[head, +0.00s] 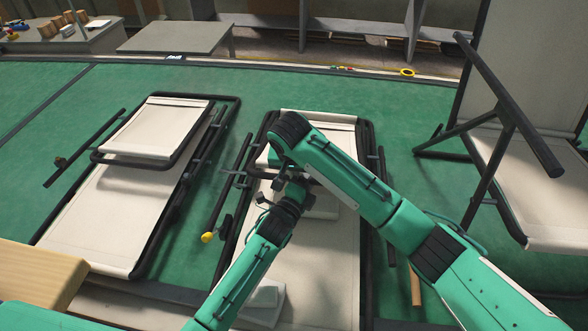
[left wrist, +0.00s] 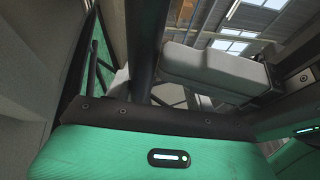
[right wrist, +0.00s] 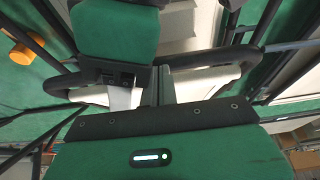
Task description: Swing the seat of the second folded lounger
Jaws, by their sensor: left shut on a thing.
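Two folded loungers lie on the green floor in the head view, one at left (head: 110,215) and one in the middle (head: 335,255). Each has cream fabric and a black tube frame. The middle one's upper panel (head: 318,120) is partly hidden by my arms. My left gripper (head: 292,183) is over this panel, shut on its dark frame; the fingertips are mostly hidden. A dark bar (left wrist: 142,50) stands close in the left wrist view. My right gripper (right wrist: 160,86) is at the curved black tube of the frame; whether its fingers hold the tube is unclear.
An unfolded lounger (head: 530,190) stands at right. Loose-looking dark bars with a yellow end (head: 208,237) lie between the folded loungers. A wooden block (head: 35,275) is at lower left. Grey tables (head: 175,37) and shelves line the back. Green floor is clear behind the loungers.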

